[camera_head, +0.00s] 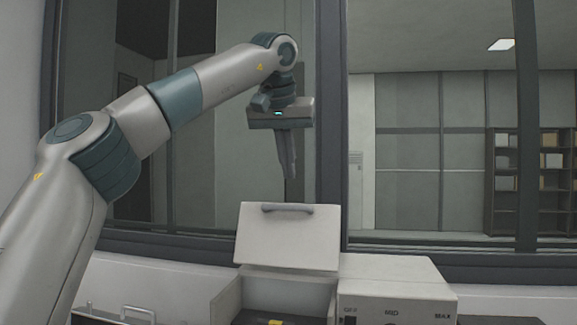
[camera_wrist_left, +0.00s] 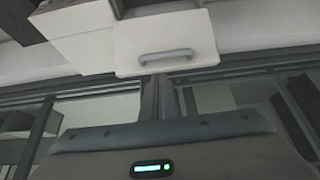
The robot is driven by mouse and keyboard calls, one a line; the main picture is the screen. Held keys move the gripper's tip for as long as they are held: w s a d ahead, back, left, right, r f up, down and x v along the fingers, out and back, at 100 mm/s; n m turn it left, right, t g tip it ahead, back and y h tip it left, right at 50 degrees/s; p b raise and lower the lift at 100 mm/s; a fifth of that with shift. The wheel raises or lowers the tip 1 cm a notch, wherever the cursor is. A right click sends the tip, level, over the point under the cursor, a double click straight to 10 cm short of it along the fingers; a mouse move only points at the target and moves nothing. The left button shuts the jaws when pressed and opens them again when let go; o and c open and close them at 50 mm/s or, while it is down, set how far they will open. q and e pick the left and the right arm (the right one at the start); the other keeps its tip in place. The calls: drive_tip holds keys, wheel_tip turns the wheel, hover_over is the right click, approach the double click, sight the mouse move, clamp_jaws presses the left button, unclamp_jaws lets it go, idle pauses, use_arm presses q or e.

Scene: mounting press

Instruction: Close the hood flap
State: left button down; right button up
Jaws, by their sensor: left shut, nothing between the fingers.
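The hood flap (camera_head: 288,240) is a pale panel with a grey bar handle (camera_head: 287,208) near its top edge. It stands raised and open at the back of a white box (camera_head: 228,301), whose inside shows below. In the left wrist view the flap (camera_wrist_left: 192,33) and its handle (camera_wrist_left: 166,56) show at the top centre. My left gripper (camera_head: 292,177) is above the flap's top edge, pointing down, shut and empty. It is apart from the handle. The fingertips do not show in the left wrist view. My right gripper is not in view.
A white control unit (camera_head: 392,277) with OFF, MID and MAX marks stands right of the open box. A yellow item (camera_head: 275,322) shows inside the box. A metal handle (camera_head: 137,312) is at lower left. A dark window frame (camera_head: 332,130) stands behind.

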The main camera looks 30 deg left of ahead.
sight(292, 206)
use_arm(q)
drive_tip(key=p+x, duration=0.2)
drive_tip(key=x, duration=0.5)
drive_tip(key=shift+a, duration=0.1)
drive_tip(key=shift+w+f, duration=0.25)
drive_tip(key=shift+f, duration=0.25)
